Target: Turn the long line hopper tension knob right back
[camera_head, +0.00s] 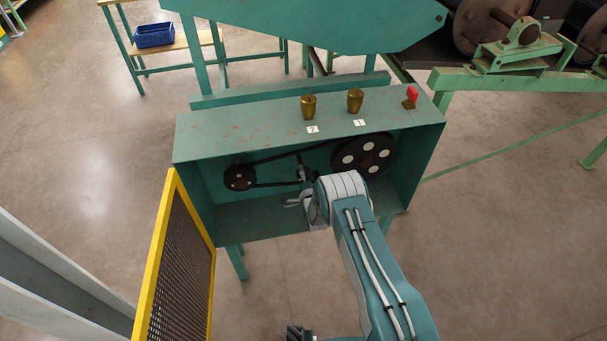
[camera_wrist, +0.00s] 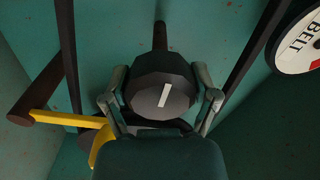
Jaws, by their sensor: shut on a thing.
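The tension knob (camera_wrist: 150,82) is a black faceted knob with a white mark, in the middle of the wrist view. The mark leans slightly to the right at its top. My gripper (camera_wrist: 161,88) has one finger on each side of the knob and is shut on it. In the head view my gripper (camera_head: 303,196) reaches into the open green housing (camera_head: 245,136), between the two pulleys. My wrist hides most of the knob there.
A small pulley (camera_head: 240,177) and a large pulley (camera_head: 350,157) carry a dark belt (camera_head: 275,156). Two brass fittings (camera_head: 308,107) (camera_head: 355,101) and a red piece (camera_head: 412,93) stand on top. A yellow mesh guard (camera_head: 180,262) stands left. A yellow arm (camera_wrist: 58,117) lies beside the knob.

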